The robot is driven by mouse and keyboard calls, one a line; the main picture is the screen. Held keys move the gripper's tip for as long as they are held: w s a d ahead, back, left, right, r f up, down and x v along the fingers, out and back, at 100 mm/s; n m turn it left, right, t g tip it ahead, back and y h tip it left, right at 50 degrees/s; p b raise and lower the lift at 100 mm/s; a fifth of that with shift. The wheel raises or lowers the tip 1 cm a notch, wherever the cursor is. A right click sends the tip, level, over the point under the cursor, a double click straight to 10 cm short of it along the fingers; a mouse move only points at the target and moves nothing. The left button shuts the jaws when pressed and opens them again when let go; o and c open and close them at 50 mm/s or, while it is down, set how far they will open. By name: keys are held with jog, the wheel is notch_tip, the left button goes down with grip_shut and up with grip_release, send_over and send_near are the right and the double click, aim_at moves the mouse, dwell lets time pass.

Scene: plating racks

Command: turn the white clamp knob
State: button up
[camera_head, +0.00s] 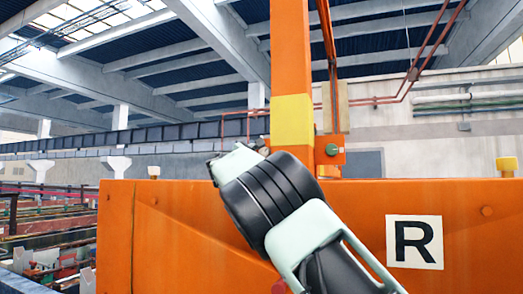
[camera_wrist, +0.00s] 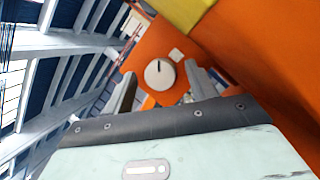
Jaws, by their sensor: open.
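The white clamp knob (camera_wrist: 159,75) is a round pale disc with a short dark mark near its upper rim. In the wrist view it sits on an orange plate (camera_wrist: 150,45). My gripper (camera_wrist: 160,70) is open, with one grey finger to the left and one to the right of the knob in the picture. Nothing shows between the fingers except the view of the knob, and I cannot tell how far the fingertips are from it. In the head view my arm covers the area, and I cannot make out the white knob or the fingers there.
An orange post with a yellow band (camera_head: 292,120) rises behind my arm. A small orange box with a green knob (camera_head: 332,150) is fixed beside it. A wide orange panel (camera_head: 450,215) bears a white R sign (camera_head: 414,242). Racks (camera_head: 50,235) stand at lower left.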

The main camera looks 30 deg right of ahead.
jog(key=shift+c, duration=0.4)
jog(key=c, duration=0.9)
jog(key=shift+m, duration=0.5)
jog(key=m+g, duration=0.1)
jog(key=m, duration=0.2)
jog(key=shift+w+m+g, duration=0.1)
jog(key=shift+m+g, duration=0.2)
jog(key=shift+g, duration=0.1)
jog(key=shift+r+m+g+p, duration=0.1)
jog(key=shift+m+g+p, duration=0.6)
jog(key=shift+m, duration=1.7)
